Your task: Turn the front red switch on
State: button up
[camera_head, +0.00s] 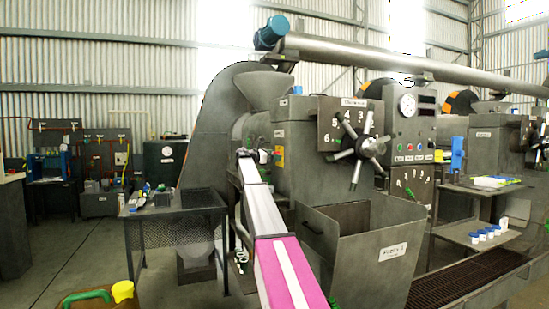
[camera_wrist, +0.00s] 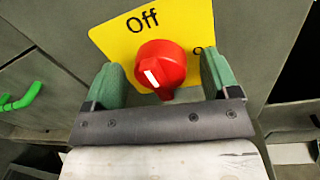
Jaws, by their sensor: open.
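The red switch (camera_wrist: 160,66) is a round knob on a yellow plate (camera_wrist: 118,36) in the wrist view. The plate reads "Off" at the top, with part of another label at the right. The white mark on the knob points up and left, toward "Off". My gripper (camera_wrist: 162,78) is open, with one green finger on each side of the knob; I cannot tell whether they touch it. In the head view my gripper (camera_head: 246,153) is small, at the end of my arm beside the machine. A small yellow and red patch (camera_head: 279,156) shows on the machine just right of it.
The grey machine (camera_head: 318,185) has a spoked wheel (camera_head: 362,147) and a hopper box (camera_head: 375,262) at its front right. A mesh table (camera_head: 175,207) stands left of my arm. A green handle (camera_wrist: 36,95) is at the left in the wrist view.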

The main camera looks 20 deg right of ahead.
jog(key=shift+d, duration=0.25)
jog(key=c, duration=0.9)
